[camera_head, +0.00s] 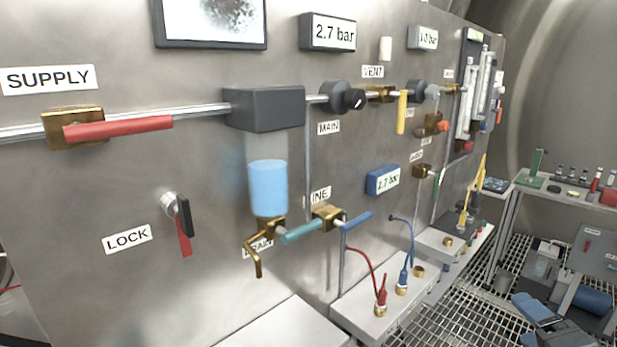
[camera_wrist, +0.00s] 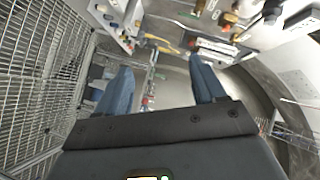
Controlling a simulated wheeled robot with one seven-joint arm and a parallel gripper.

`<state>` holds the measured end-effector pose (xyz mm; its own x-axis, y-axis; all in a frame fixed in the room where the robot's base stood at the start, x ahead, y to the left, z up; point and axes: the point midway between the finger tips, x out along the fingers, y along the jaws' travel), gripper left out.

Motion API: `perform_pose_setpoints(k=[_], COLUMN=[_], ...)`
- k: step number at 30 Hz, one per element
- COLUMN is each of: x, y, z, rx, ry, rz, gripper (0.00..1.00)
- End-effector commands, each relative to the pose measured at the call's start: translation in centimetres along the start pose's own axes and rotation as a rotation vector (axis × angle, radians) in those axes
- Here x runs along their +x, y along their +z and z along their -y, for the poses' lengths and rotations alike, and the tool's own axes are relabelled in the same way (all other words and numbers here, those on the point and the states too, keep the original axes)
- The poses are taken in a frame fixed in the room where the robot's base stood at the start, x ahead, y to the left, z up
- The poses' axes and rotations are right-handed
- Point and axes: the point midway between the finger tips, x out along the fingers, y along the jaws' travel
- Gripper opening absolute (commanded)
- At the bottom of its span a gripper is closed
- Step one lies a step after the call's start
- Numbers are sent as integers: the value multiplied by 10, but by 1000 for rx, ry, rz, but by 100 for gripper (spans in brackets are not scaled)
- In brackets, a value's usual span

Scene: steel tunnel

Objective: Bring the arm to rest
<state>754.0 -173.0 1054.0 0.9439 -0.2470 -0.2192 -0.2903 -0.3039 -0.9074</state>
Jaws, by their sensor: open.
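In the wrist view my gripper (camera_wrist: 161,64) has its two blue fingers wide apart, with nothing between them. The fingers point away over a tilted view of the wall panel, bench and grated floor. No contact with anything shows. In the head view a blue-grey shape (camera_head: 538,310) at the lower right may be part of my gripper or arm; I cannot tell.
The steel panel holds a red-handled supply valve (camera_head: 118,128), a lock lever (camera_head: 180,222), a reservoir with blue liquid (camera_head: 268,187) and several knobs and gauges. A bench (camera_head: 545,188) with small items stands right. Grating (camera_head: 480,300) covers the floor.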

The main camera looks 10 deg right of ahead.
Motion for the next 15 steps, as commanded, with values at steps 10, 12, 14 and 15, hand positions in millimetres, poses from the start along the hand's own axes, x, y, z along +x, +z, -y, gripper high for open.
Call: perform_pose_setpoints(k=[10,12,14,15], x=[-105,-130,-151,-165], y=[46,55,63,68], z=[-68,-77,-84,-88], rx=[-552,-645,-722,-770], ry=[-44,-58,-71,-80], rz=[87,106,123,133], gripper=[69,69,69,69])
